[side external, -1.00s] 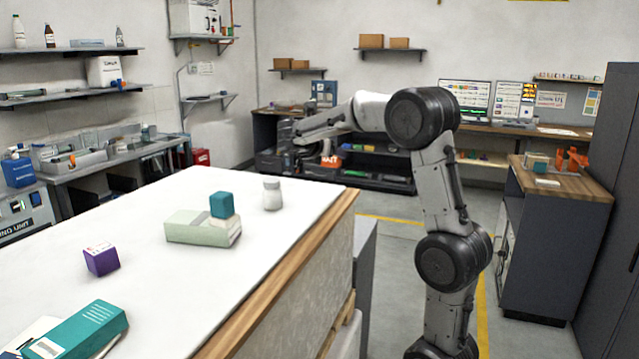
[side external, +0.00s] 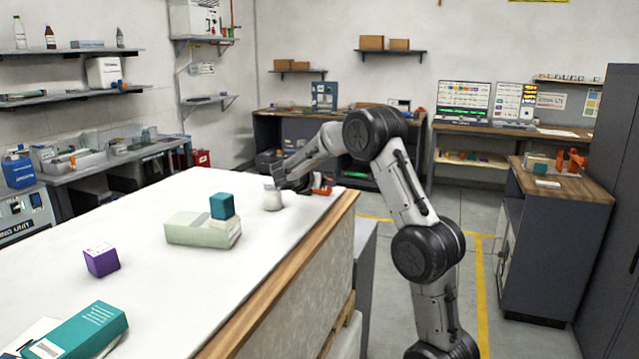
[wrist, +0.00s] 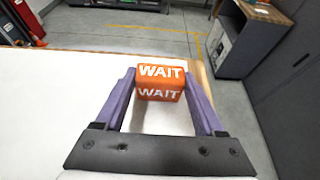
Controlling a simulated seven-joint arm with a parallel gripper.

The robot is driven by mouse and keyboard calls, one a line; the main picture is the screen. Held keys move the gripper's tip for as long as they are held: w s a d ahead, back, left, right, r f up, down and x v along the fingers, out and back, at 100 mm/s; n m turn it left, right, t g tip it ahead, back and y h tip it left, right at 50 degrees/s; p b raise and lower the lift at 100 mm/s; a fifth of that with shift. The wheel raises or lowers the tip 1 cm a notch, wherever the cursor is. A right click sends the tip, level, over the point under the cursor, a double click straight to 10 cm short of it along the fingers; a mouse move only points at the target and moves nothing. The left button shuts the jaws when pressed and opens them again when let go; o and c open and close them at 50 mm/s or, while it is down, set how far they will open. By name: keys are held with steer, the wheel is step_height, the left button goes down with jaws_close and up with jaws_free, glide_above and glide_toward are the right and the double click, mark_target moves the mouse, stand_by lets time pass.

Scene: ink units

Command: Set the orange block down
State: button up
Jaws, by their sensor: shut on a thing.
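The orange block (wrist: 161,82) has white WAIT lettering on two faces and sits between the fingers in the wrist view. My gripper (wrist: 160,88) is shut on it, one finger on each side. In the side external view, part of the orange block (side external: 322,189) shows low at the far right part of the white table (side external: 180,290), near its wooden edge. My gripper partly hides it there. I cannot tell whether the block touches the table top.
A small grey-white jar (side external: 272,198) stands close to the left of my gripper. A teal block (side external: 222,206) rests on a pale green box (side external: 195,229). A purple block (side external: 101,260) and a teal box (side external: 80,331) lie nearer.

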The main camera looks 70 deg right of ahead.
steer(key=shift+f, duration=0.15)
steer(key=o, duration=1.5)
